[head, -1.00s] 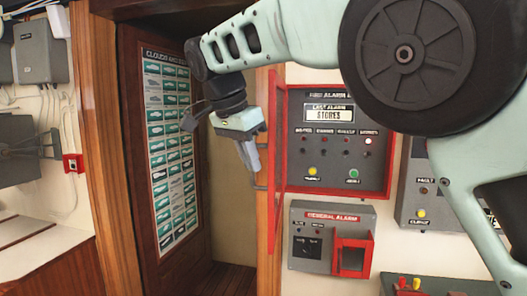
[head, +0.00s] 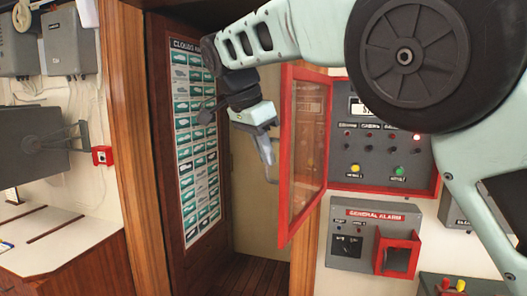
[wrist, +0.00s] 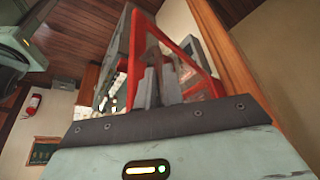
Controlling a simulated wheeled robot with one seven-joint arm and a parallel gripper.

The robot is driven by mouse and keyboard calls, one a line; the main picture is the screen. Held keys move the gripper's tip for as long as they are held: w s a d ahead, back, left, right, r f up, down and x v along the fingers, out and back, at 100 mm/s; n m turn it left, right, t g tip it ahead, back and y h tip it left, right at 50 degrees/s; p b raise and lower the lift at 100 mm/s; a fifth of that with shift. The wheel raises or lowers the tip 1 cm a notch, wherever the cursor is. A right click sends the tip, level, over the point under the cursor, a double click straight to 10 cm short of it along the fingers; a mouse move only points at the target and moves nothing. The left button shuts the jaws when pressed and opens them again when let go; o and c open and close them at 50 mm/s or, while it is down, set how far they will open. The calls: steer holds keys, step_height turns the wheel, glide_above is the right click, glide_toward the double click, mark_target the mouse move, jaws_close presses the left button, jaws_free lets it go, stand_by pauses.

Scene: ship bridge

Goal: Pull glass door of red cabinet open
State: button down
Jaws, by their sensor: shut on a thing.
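The red cabinet (head: 436,172) is a red-framed fire alarm panel on the wall at the right in the head view. Its red-framed glass door (head: 309,150) stands swung out from the panel, hinged side toward the panel's left edge. My gripper (head: 270,176) is at the door's left, outer edge, shut on the door's handle. The handle is thin and mostly hidden by the fingers. In the wrist view the gripper fingers (wrist: 160,86) are close together in front of the red door frame (wrist: 133,62).
A grey general alarm box (head: 346,236) with a red holder is below the cabinet. A wooden doorway post (head: 138,150) and a cloud chart (head: 193,140) are at the left. My arm covers the cabinet's upper right.

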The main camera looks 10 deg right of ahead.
steer(key=c, duration=1.5)
jaws_free()
steer(key=shift+w+d+r, duration=0.1)
steer(key=shift+w+d, duration=0.1)
steer(key=shift+d, duration=0.2)
steer(key=shift+a, duration=0.1)
steer(key=shift+s+a+r, duration=0.1)
steer(key=shift+a+r, duration=0.1)
steer(key=shift+r, duration=0.15)
steer(key=shift+p+v, duration=3.75)
steer(key=shift+v, duration=4.5)
